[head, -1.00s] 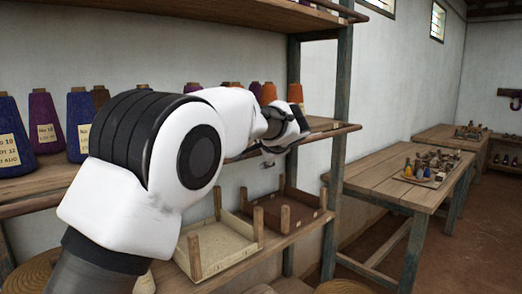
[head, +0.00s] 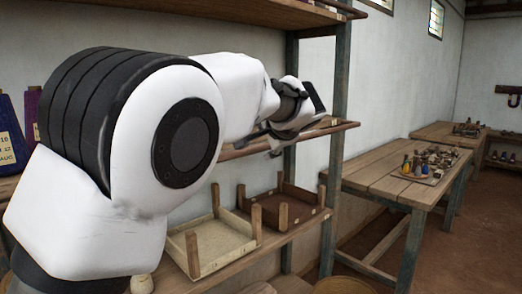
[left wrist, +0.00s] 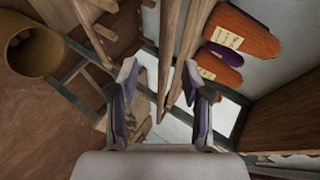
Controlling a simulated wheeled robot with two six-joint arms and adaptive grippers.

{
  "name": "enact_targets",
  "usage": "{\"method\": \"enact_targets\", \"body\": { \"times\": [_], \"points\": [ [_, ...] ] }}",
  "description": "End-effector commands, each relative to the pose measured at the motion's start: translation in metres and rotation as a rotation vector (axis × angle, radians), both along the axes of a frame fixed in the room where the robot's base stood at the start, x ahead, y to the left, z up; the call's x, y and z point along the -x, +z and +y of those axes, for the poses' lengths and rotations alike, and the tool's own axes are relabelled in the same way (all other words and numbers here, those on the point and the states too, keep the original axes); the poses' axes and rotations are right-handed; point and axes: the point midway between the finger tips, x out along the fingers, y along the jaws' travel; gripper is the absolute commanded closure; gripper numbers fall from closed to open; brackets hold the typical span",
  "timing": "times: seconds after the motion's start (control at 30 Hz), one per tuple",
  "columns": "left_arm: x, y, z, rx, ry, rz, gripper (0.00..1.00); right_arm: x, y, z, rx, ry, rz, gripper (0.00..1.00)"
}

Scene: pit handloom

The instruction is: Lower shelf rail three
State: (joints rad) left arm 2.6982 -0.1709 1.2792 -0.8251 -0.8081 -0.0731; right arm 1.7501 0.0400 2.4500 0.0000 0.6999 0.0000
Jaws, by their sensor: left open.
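The wooden shelf rack has a long rail (head: 335,128) along the front of its middle shelf, its end sticking out past the upright. My left gripper (head: 270,143) is at this rail, near its right part, partly hidden behind my own arm. In the left wrist view my open left gripper (left wrist: 161,108) has its two fingers apart on either side of the end of a rail (left wrist: 168,50). The rail lies between the fingers without visible grip; I cannot tell whether either finger touches it. A shelf board edge (left wrist: 192,45) runs close beside it. My right gripper is not in view.
Orange yarn cones (left wrist: 243,32) lie close to the right finger in the left wrist view. Wooden trays (head: 215,240) stand on the lower shelf. The upright post (head: 338,100) is just right of the gripper. A table (head: 385,180) stands further right.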

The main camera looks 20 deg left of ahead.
Motion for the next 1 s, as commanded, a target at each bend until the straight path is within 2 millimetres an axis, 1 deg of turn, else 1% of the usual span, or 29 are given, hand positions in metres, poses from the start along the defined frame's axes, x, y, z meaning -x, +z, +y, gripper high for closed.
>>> {"method": "enact_targets", "body": {
  "times": [0.03, 0.1, 0.23, 0.67, 0.73, 0.77, 0.83, 0.87, 0.93, 0.97, 1.0],
  "points": [
    [0.009, 0.008, -0.008, -0.003, 0.0, -0.003, 0.51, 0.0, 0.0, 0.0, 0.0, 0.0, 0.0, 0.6],
    [0.018, 0.015, -0.016, -0.002, 0.001, -0.002, 0.51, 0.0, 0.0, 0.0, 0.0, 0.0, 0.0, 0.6],
    [0.029, 0.022, -0.026, 0.0, 0.0, 0.0, 0.51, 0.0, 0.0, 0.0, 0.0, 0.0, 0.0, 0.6],
    [0.031, 0.023, -0.028, 0.001, 0.001, 0.001, 0.51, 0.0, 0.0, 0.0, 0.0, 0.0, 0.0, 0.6],
    [0.03, 0.02, -0.028, 0.001, 0.001, 0.007, 0.51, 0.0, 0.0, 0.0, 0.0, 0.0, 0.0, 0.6],
    [0.028, 0.015, -0.028, 0.0, 0.001, 0.015, 0.51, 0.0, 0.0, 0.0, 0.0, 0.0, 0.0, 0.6],
    [0.021, -0.009, -0.026, 0.004, 0.002, 0.054, 0.51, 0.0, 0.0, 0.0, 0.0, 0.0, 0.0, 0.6],
    [0.016, -0.024, -0.025, 0.008, 0.004, 0.079, 0.51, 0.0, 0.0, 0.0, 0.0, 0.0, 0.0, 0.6],
    [0.005, -0.072, -0.018, 0.021, 0.011, 0.158, 0.51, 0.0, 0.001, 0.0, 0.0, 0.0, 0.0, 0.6],
    [0.003, -0.097, -0.014, 0.026, 0.016, 0.2, 0.51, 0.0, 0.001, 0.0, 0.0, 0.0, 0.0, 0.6],
    [0.004, -0.133, -0.009, 0.034, 0.025, 0.265, 0.51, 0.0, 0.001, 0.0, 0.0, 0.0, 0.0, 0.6]
  ]
}}
